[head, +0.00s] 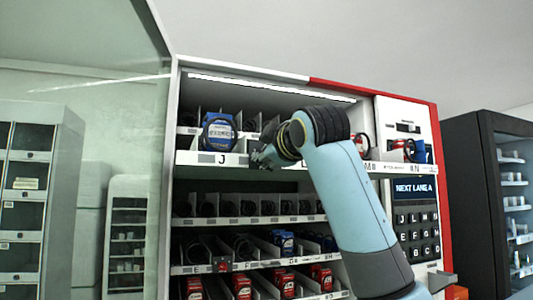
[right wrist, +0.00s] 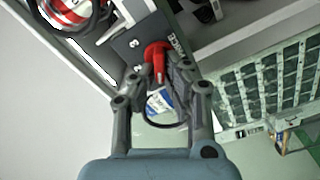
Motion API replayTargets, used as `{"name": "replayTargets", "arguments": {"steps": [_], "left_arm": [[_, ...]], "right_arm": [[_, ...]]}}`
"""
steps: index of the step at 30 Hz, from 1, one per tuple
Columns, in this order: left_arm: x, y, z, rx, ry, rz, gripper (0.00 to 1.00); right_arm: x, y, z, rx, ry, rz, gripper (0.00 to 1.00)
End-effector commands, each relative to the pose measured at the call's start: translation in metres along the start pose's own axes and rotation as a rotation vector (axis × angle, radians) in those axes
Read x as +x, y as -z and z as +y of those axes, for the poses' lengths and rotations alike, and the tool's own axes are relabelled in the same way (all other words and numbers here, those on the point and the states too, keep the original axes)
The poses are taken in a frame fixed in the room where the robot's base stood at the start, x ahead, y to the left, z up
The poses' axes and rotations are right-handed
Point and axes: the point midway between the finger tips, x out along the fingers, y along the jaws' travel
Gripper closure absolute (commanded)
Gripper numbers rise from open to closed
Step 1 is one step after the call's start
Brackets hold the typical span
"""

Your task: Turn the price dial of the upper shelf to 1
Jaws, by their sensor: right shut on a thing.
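The red price dial (right wrist: 157,52) sits on a dark plate (right wrist: 126,42) marked PRICE in the right wrist view, with small white numerals beside it. My right gripper (right wrist: 160,76) is shut on the dial, one finger on each side. Which numeral the dial points to I cannot tell. In the head view my right gripper (head: 262,156) is at the front edge of the upper shelf (head: 205,159), just right of the J label. The gripper and arm hide the dial there. My left gripper is not in view.
A blue item (head: 219,132) stands on the upper shelf, left of my gripper. Lower shelves (head: 250,219) hold blue and red items. A keypad (head: 416,236) and a display (head: 413,190) are at the right. An open glass door (head: 100,110) is at the left.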

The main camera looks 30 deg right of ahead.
Motion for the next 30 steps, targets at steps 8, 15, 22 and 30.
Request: {"name": "replayTargets", "arguments": {"steps": [8, 15, 22, 30], "left_arm": [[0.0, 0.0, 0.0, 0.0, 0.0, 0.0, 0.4], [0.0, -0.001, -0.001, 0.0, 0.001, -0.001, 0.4], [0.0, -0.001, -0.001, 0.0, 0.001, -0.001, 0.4], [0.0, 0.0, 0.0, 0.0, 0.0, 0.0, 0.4]], "right_arm": [[0.0, 0.0, -0.001, 0.0, 0.001, -0.001, 0.67], [0.0, 0.0, 0.0, 0.001, 0.001, 0.0, 0.67], [-0.028, 0.0, 0.0, 0.0, -0.001, 0.001, 0.67], [-0.068, 0.0, 0.0, 0.0, 0.0, 0.001, 0.67]]}}
